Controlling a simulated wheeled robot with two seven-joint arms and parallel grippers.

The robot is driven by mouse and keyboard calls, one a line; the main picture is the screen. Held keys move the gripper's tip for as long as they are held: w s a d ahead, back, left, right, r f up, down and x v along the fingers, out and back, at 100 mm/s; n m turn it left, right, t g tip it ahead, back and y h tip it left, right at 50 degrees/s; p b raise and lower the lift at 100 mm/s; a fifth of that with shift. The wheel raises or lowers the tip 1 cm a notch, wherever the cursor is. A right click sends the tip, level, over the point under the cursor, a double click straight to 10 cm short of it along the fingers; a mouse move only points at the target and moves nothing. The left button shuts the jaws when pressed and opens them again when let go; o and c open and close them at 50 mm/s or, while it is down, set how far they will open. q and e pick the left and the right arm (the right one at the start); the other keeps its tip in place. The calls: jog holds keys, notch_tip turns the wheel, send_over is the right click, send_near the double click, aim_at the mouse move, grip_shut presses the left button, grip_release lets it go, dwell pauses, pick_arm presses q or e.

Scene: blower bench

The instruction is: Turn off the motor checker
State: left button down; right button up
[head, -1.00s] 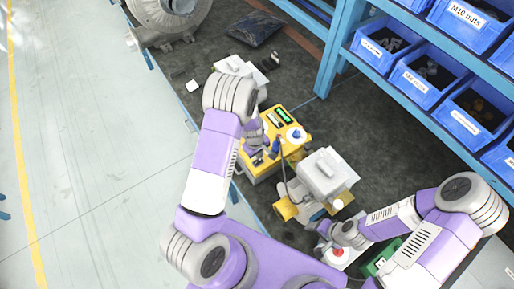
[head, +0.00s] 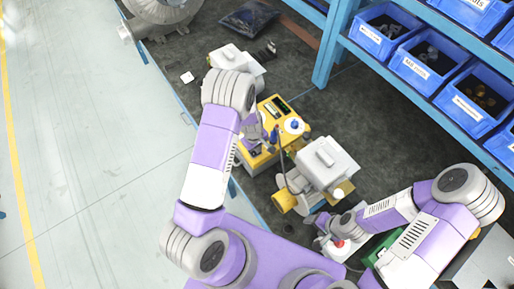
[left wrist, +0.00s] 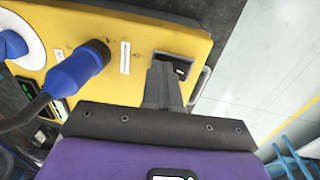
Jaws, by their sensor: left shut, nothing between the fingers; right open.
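The motor checker is a yellow box (head: 263,159) on the dark bench, with small display windows (head: 279,104) that look dark and a round blue-and-white part on top. In the left wrist view its yellow panel (left wrist: 145,30) has a blue plug (left wrist: 82,66) with a dark cable and a black rocker switch (left wrist: 182,66). My left gripper (head: 254,139) is shut and empty; its fingertips (left wrist: 164,72) are at the switch, and I cannot tell whether they touch it. My right gripper (head: 338,224) is open, low near a red button (head: 339,243).
A grey-and-yellow machine (head: 325,162) stands right of the checker. A white device (head: 236,58) and a large grey blower housing (head: 163,8) are behind it. Blue bins (head: 421,62) sit on the blue rack at right. The bench's left edge borders open floor.

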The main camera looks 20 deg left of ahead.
aim_at(253, 154)
pick_arm(q)
jog(key=shift+s+a+f, duration=0.1)
jog(key=shift+s, duration=0.1)
jog(key=shift+s+a, duration=0.15)
jog(key=shift+s, duration=0.1)
jog(key=shift+s+a, duration=0.2)
jog(key=shift+s, duration=0.1)
jog(key=shift+w, duration=0.1)
jog(key=shift+r+p, duration=0.4)
jog(key=shift+r, duration=0.25)
jog(key=r+p, duration=0.1)
jog(key=r, duration=0.1)
jog(key=r+p, duration=0.1)
jog(key=r, duration=0.1)
jog(key=shift+s+a+r+p, duration=0.1)
jog(key=shift+s+r+p, duration=0.1)
jog(key=shift+p, duration=0.1)
notch_tip(253, 154, up, 8)
jog(key=s, duration=0.1)
jog(key=shift+a+r, duration=0.25)
jog(key=shift+a, duration=0.05)
